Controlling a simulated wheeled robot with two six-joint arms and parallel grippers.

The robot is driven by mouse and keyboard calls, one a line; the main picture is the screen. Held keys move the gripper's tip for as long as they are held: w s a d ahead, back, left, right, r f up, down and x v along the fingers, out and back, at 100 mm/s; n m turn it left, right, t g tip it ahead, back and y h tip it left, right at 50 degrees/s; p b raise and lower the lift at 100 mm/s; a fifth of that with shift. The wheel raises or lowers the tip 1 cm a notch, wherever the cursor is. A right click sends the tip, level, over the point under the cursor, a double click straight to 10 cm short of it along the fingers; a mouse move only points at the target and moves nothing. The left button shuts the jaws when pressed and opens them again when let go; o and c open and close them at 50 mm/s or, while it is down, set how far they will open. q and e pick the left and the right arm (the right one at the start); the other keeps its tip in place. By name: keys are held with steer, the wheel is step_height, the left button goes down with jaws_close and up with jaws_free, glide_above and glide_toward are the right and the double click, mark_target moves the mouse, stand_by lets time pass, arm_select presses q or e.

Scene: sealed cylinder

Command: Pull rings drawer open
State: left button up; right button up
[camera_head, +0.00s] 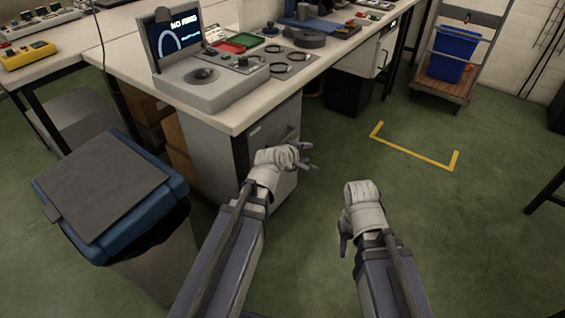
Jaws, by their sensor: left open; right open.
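A grey drawer cabinet (212,160) stands under the near corner of the workbench, its narrow drawer front (264,127) facing right. The drawers look shut; which one is the rings drawer I cannot tell. My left gripper (308,160) is open and empty, in front of the drawer front, and its wrist hides part of the lower front. Whether it touches the cabinet I cannot tell. My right gripper (343,238) is open, pointing down over the floor, to the right of the left one and apart from the cabinet; its fingers are partly hidden by the wrist.
The workbench (115,45) carries a grey device with a screen (177,32), red and green trays and black rings (299,56). A blue-lidded bin (105,190) stands left of my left arm. A cart with a blue crate (452,52) is at the back right.

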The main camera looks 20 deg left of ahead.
mark_target(281, 144)
arm_select(q)
steer(key=w+a+f+n+t+y+b, duration=0.3)
steer(key=a+f+n+b, duration=0.3)
steer(key=a+n+b, duration=0.3)
steer(key=shift+w+a+t+b, duration=0.6)
steer(key=shift+a+t+b, duration=0.2)
steer(key=shift+a, duration=0.1)
arm_select(e)
step_height(281, 144, down, 13)
steer(key=shift+f, duration=0.15)
arm_select(q)
steer(key=shift+w, duration=0.1)
steer(key=b+x, duration=0.1)
steer(key=x, duration=0.6)
steer(key=shift+w+f+b, duration=0.15)
steer(key=shift+w+b, duration=0.15)
steer(key=shift+w, duration=0.05)
arm_select(e)
steer(key=shift+f, duration=0.85)
arm_select(q)
jaws_close()
